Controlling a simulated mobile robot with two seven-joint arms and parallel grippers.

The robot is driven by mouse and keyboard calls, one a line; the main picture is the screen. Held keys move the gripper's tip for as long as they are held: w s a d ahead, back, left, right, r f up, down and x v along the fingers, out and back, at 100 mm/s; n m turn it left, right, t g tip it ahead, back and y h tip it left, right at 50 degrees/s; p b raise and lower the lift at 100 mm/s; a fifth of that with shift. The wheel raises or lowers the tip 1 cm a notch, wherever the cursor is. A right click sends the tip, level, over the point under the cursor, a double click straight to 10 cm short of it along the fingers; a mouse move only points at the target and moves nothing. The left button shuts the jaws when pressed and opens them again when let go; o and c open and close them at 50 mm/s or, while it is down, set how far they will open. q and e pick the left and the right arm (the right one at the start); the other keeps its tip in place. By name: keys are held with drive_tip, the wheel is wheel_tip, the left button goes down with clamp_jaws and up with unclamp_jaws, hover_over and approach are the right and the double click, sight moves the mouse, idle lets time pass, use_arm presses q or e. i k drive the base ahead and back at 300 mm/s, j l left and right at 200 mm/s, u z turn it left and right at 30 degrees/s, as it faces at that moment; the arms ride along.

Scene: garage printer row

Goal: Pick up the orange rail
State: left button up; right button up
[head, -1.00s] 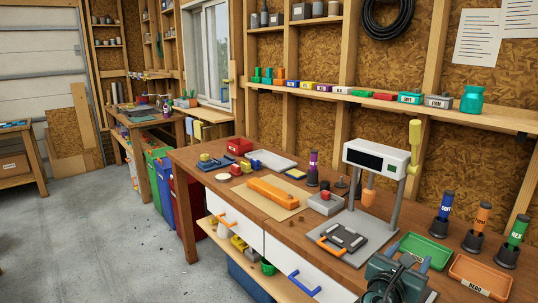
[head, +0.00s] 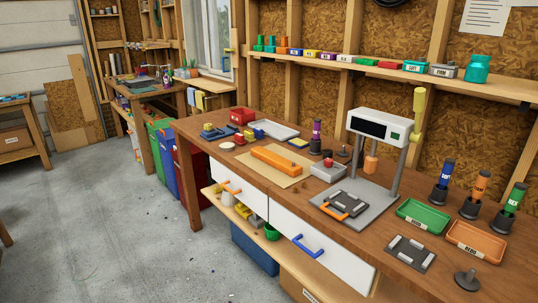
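The orange rail (head: 277,160) is a long, low orange bar. It lies flat on a tan mat (head: 254,168) on the wooden workbench, left of the middle of the bench. Nothing covers it. Neither of my grippers shows in the head view.
Behind the rail are a grey tray (head: 274,130) and a red bin (head: 242,115). Right of it are a small grey tray (head: 328,171) and a white-topped stand (head: 381,128). Green (head: 424,215) and orange (head: 476,241) trays lie farther right. The floor (head: 120,220) at left is clear.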

sight(284, 165)
drive_tip(key=j+z, duration=0.1)
drive_tip(key=z, duration=0.3)
drive_tip(key=i+j+z, duration=0.1)
drive_tip(key=z, duration=0.3)
drive_tip(key=j+z, duration=0.15)
drive_tip(key=z, duration=0.25)
drive_tip(key=i+j+z, duration=0.1)
drive_tip(key=z, duration=0.3)
drive_tip(key=j+z, duration=0.35)
drive_tip(key=j, duration=0.15)
drive_tip(key=k+j+z, duration=0.1)
drive_tip(key=j+z, duration=0.25)
drive_tip(key=j, duration=0.15)
drive_tip(key=k+j+z, duration=0.1)
drive_tip(key=j, duration=0.25)
drive_tip(key=k+j+z, duration=0.15)
drive_tip(key=j, duration=0.2)
drive_tip(key=j+z, duration=0.1)
drive_tip(key=j, duration=0.3)
drive_tip(key=k+j, duration=0.15)
drive_tip(key=j, duration=0.2)
drive_tip(key=k+j, duration=0.1)
drive_tip(key=j, duration=0.25)
drive_tip(key=k+j, duration=0.15)
drive_tip(key=j, duration=0.15)
drive_tip(key=z, duration=0.05)
